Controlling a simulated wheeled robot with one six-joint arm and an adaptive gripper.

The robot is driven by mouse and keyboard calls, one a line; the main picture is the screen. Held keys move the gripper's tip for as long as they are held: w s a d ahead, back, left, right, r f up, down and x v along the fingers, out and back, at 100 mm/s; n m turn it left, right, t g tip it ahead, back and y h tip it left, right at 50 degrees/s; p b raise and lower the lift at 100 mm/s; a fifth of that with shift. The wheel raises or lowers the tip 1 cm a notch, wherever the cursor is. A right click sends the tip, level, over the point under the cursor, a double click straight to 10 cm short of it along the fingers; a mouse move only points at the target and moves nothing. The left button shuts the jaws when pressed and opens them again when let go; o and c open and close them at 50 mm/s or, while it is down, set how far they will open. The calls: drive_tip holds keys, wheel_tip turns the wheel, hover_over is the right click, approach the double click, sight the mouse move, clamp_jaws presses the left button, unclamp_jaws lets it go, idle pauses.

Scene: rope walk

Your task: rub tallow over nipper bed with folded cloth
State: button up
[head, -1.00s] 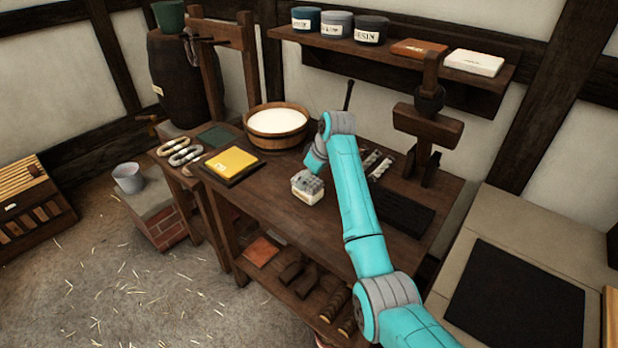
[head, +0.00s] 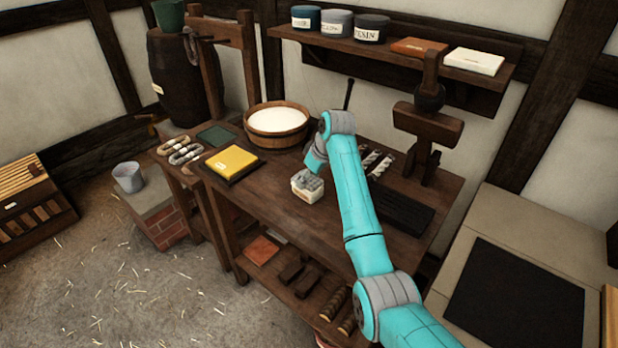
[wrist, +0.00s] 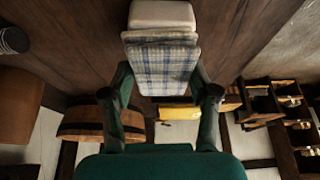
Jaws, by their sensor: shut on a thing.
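My gripper (wrist: 165,100) is shut on a folded blue-and-white checked cloth (wrist: 160,65). A pale block (wrist: 162,14), perhaps the tallow, shows right against the cloth's far edge. In the head view the checked cloth (head: 309,179) sits at the top of the pale block (head: 308,194), over the middle of the bench; I cannot tell if the block is held or rests there. My arm hides most of the gripper in that view. A dark wooden frame with a thick cross block (head: 428,124), perhaps the nipper, stands upright at the bench's right rear, apart from the gripper.
The bench (head: 290,223) also holds a wooden tub of white stuff (head: 276,123), a yellow block on a board (head: 231,161), rope coils (head: 186,153) and a dark slab (head: 401,212). A shelf with tins (head: 337,23) hangs behind. The bench front is clear.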

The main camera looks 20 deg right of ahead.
drive_tip(key=shift+f, duration=0.1)
drive_tip(key=shift+r, duration=3.55)
